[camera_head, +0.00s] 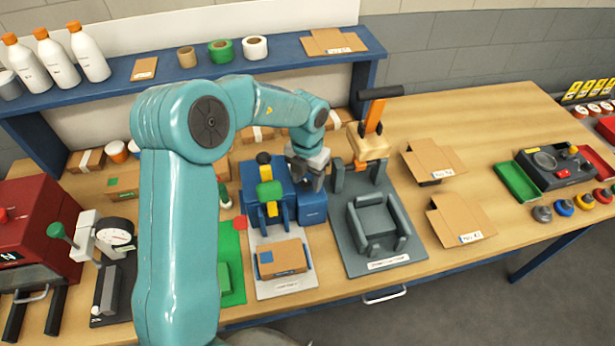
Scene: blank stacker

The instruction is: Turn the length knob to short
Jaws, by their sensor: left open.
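My left arm comes in from the left and its gripper (308,181) is above the right side of a blue machine (250,184). The gripper is open, pointing down, with nothing seen between its fingers. The blue machine has a black knob (264,158) on top, a green part (270,191) at its front and a lower blue box (312,207) just below the gripper. No length knob can be made out for certain; its setting is not readable, and the gripper hides part of the machine. My right gripper is not in view.
A brown carton (283,258) lies on the pale plate before the machine. A grey fixture (376,228) with an orange-handled press (373,125) stands to the right. Flat cardboard pieces (462,222) lie beyond it. A blue shelf (290,51) runs behind. Wood is clear at the back right.

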